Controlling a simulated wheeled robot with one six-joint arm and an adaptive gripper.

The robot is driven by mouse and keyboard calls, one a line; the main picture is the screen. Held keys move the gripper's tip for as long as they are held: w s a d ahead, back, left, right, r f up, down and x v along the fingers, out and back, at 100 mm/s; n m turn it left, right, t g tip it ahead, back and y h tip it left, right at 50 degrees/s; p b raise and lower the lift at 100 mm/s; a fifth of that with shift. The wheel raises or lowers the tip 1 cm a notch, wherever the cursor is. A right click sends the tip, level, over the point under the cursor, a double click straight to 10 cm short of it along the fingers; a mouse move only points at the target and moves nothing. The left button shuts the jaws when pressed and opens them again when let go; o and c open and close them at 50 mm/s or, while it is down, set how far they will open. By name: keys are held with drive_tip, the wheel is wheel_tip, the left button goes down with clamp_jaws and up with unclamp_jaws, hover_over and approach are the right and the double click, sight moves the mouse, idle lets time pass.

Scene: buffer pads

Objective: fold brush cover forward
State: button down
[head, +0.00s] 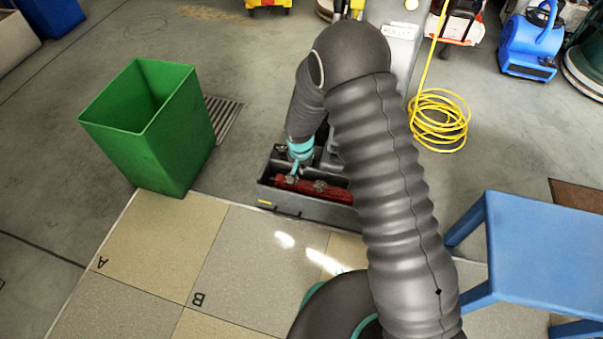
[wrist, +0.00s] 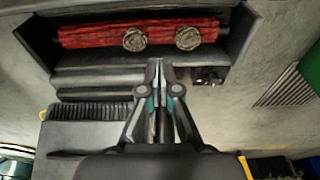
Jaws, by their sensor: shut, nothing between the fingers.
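A dark grey brush housing (head: 310,207) sits low at the front of the floor machine, open at the top. A red brush (head: 337,193) lies inside it. In the wrist view the red brush (wrist: 85,34) spans the upper part, with two round, dirty grey knobs (wrist: 134,39) on it. My gripper (head: 294,178) is over the housing's left part, pointing down. In the wrist view my gripper (wrist: 157,62) is shut and empty, its tips over the housing's near edge, below the brush. I cannot tell whether they touch it. Which part is the cover is unclear; my arm hides part of the machine.
A green bin (head: 150,125) stands left of the housing, by a floor grate (head: 222,117). A blue stool (head: 535,250) stands at the right. A yellow hose (head: 438,120) lies coiled behind my arm. The tiled floor (head: 165,242) in front is clear.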

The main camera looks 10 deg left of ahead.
sight(299, 195)
wheel_tip(299, 195, down, 7)
drive_tip(key=s, duration=0.2)
drive_tip(key=shift+s+f+b, duration=0.15)
drive_tip(key=shift+s+b, duration=0.2)
drive_tip(key=shift+a+f, duration=0.1)
idle(0.4)
drive_tip(key=s+b, duration=0.1)
drive_tip(key=b, duration=0.1)
drive_tip(key=s+b, duration=0.1)
drive_tip(key=b, duration=0.1)
drive_tip(key=shift+a+f, duration=0.1)
drive_tip(key=shift+f, duration=0.2)
drive_tip(key=shift+r, duration=0.1)
drive_tip(key=shift+w, duration=0.15)
